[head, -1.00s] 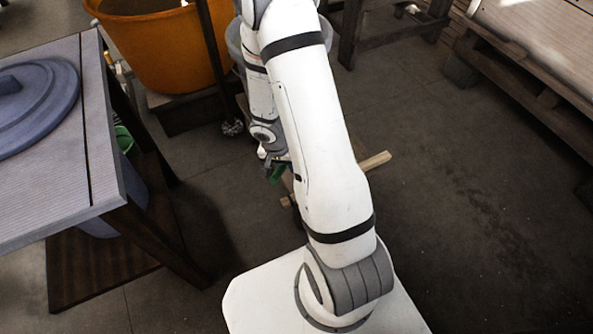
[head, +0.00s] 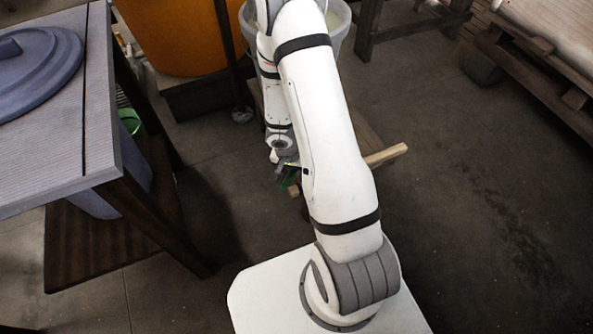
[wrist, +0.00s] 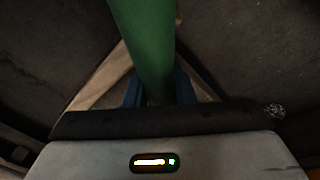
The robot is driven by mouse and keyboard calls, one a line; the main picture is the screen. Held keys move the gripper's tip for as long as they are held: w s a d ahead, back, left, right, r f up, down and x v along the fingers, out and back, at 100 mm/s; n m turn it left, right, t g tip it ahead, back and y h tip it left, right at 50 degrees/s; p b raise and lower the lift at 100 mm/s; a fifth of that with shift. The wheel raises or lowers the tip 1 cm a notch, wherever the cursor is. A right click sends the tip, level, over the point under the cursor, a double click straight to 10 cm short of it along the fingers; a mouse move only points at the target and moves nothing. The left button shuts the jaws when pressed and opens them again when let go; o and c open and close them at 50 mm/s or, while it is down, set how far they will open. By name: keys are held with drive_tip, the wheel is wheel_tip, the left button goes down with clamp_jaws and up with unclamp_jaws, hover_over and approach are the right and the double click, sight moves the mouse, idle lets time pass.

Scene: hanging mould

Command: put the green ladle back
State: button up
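The green ladle shows in the wrist view as a thick green handle (wrist: 146,40) running from the top edge down between the blue fingers. My gripper (wrist: 158,92) is shut on this handle. In the head view my gripper (head: 287,174) hangs low beside my arm, with a small patch of green at it. The rest of the ladle is out of view or hidden.
A table (head: 105,140) with a round blue-grey lid (head: 40,75) stands at left; a green item (head: 131,122) shows beneath it. An orange tub (head: 180,35) and pale bucket (head: 338,25) stand behind. A wooden bar (head: 385,155) lies low near my gripper.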

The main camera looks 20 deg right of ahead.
drive_tip(key=o, duration=0.4)
drive_tip(key=s+a+r+n+p, duration=0.1)
drive_tip(key=s+r+n+p, duration=0.15)
drive_tip(key=r, duration=1.15)
drive_tip(key=s+a+r+n+p, duration=0.1)
drive_tip(key=r+p, duration=0.3)
drive_tip(key=r, duration=1)
drive_tip(key=s+a+r+n, duration=0.1)
drive_tip(key=s+r, duration=0.2)
drive_tip(key=s+a+r+n+y, duration=0.1)
drive_tip(key=s+r, duration=0.2)
drive_tip(key=r, duration=0.1)
drive_tip(key=s+a+r+n+t+y, duration=0.1)
drive_tip(key=s+r+n, duration=0.1)
drive_tip(key=s+r, duration=0.1)
drive_tip(key=shift+s+a+r, duration=0.1)
drive_tip(key=shift+a+r, duration=0.25)
drive_tip(key=shift+a, duration=0.05)
